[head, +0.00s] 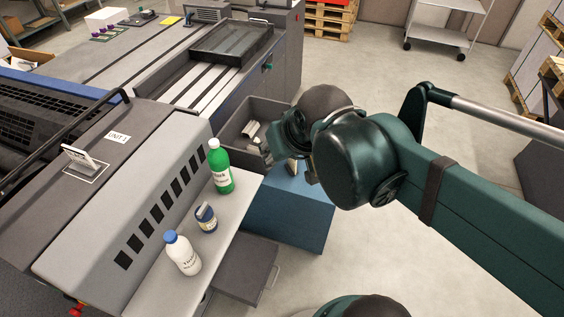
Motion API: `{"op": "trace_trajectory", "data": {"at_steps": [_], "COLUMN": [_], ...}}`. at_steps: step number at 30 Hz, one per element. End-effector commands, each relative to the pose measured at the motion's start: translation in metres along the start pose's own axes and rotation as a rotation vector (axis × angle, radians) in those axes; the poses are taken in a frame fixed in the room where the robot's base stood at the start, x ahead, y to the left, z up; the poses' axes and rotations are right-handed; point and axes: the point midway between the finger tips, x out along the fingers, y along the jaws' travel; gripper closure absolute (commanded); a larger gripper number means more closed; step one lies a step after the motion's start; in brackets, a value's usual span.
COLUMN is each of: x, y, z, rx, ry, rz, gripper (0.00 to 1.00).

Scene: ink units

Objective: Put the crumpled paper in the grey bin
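A grey open bin (279,105) stands beyond the white shelf, left of my arm's end. Several pale scraps (251,130) lie in it; I cannot tell whether one is the crumpled paper. My gripper (292,168) is mostly hidden behind my wrist, at the bin's right side and above a blue box (290,215). A small tan patch shows at the gripper; I cannot tell whether it is paper or a finger. Whether the fingers are open or shut is hidden.
A green bottle (221,172), a small dark-blue and white can (206,217) and a white bottle with a blue cap (183,255) stand on the white shelf (228,222). A dark grey box (245,272) is below. Open floor lies right of the blue box.

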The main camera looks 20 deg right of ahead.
Motion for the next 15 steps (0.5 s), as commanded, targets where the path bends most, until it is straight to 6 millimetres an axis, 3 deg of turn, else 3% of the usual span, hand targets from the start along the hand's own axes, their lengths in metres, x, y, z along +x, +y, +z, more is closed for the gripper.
{"op": "trace_trajectory", "data": {"at_steps": [6, 15], "x": [-0.003, -0.004], "y": [-0.001, -0.002], "z": [0.022, 0.027], "rx": [-0.03, -0.039], "ry": [0.024, 0.032], "rz": [-0.003, -0.004], "gripper": [0.67, 0.67]}}
